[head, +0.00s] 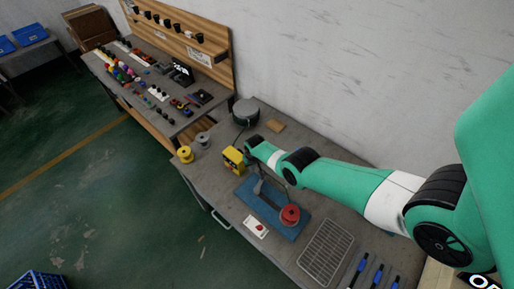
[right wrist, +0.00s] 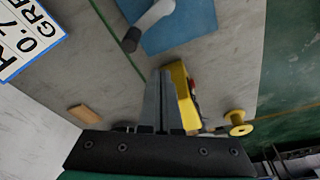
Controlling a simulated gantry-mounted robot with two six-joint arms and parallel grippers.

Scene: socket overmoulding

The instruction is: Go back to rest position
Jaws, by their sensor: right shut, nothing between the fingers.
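My right arm reaches in from the right in the head view. Its gripper (right wrist: 165,75) shows clearly in the right wrist view, with the two grey fingers together and nothing held. In the head view the gripper (head: 246,156) is small and hard to make out. It is beside a yellow device (head: 233,158) on the grey workbench (head: 220,192). In the wrist view the yellow device (right wrist: 183,95) appears just right of the fingers; I cannot tell whether they touch. My left gripper is not in view.
A yellow spool (head: 185,154), a grey spool (head: 203,139), a dark round device (head: 246,112), a wooden block (head: 275,126) and a wire tray (head: 326,252) are on the bench. Several blue-handled tools (head: 376,275) lie at the front right.

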